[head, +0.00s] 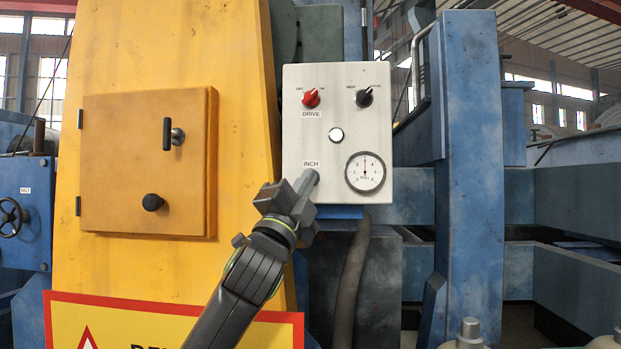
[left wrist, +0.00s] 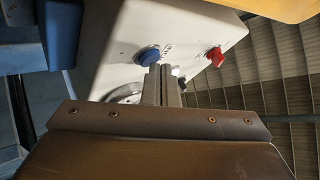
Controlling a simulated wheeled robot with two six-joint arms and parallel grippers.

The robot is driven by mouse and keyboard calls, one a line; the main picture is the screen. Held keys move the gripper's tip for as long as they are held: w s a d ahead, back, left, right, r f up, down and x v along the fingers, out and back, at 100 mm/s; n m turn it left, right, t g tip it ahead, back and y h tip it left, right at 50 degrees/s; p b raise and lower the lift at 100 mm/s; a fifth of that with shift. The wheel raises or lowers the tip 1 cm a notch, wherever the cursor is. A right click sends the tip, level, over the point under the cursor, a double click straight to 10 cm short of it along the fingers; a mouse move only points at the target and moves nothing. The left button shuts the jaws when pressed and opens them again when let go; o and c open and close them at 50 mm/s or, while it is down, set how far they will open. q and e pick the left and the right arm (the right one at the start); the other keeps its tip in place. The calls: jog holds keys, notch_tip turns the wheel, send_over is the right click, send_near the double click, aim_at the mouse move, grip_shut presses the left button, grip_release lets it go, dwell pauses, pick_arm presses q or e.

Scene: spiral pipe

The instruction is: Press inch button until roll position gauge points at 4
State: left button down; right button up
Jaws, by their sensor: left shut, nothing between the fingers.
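A pale control panel (head: 335,140) carries an INCH label (head: 311,163). In the head view my left gripper (head: 308,182) is shut and empty, and its tip covers the spot just below that label, so the button is hidden there. In the left wrist view the blue inch button (left wrist: 147,56) shows close to the tips of the shut fingers (left wrist: 163,72); I cannot tell whether they touch it. My right gripper is not in view.
A hose (head: 352,265) hangs below.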

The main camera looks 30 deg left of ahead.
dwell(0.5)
pick_arm(q)
jog(key=shift+s+d, duration=0.25)
jog(key=shift+s, duration=0.4)
jog(key=shift+d, duration=0.1)
jog(key=s, duration=0.1)
jog(key=s+d, duration=0.1)
jog(key=s, duration=0.1)
jog(key=s+d, duration=0.1)
jog(key=shift+s+d, duration=0.1)
jog(key=shift+s, duration=0.1)
jog(key=shift+f, duration=0.1)
dwell(0.8)
